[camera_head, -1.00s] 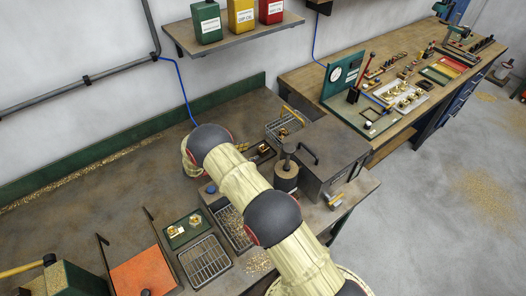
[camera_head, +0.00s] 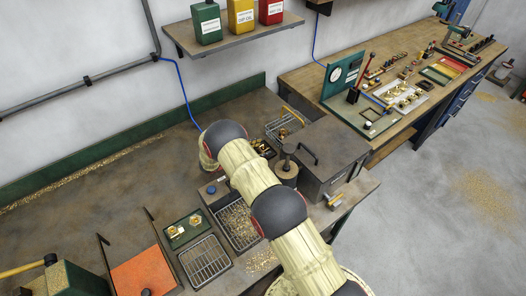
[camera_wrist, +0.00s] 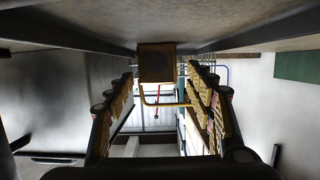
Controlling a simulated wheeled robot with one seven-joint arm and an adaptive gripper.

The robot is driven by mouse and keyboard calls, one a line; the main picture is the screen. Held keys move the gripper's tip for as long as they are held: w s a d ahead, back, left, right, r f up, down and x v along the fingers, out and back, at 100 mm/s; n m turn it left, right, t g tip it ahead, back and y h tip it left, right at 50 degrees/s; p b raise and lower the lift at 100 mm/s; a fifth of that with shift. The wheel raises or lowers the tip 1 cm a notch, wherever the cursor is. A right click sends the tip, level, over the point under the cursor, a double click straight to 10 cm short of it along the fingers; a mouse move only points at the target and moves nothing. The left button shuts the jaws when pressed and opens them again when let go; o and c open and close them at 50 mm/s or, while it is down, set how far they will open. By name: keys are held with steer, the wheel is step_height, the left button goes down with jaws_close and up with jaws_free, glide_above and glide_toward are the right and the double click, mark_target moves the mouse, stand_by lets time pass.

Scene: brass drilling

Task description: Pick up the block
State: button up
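A brown block with a squarish face and a dark round mark (camera_wrist: 157,63) shows at the upper middle of the wrist view. My gripper (camera_wrist: 160,78) is open. Its two fingers, lined with tan ribbed pads, stand left and right of the block's position in the picture, with a visible gap on each side. I cannot tell how deep the block sits between them. In the head view, my arm hides the gripper. Small brass pieces (camera_head: 262,148) sit just right of my wrist there; I cannot tell whether one is this block.
A wire basket (camera_head: 284,127) and a grey metal box (camera_head: 328,155) stand right of my wrist. A round black-topped post (camera_head: 287,169) is close to my arm. A chip-filled tray (camera_head: 238,222) and a green tray with brass parts (camera_head: 188,229) lie left.

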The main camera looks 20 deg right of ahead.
jaws_close()
stand_by(0.5)
steer(key=shift+r, duration=0.1)
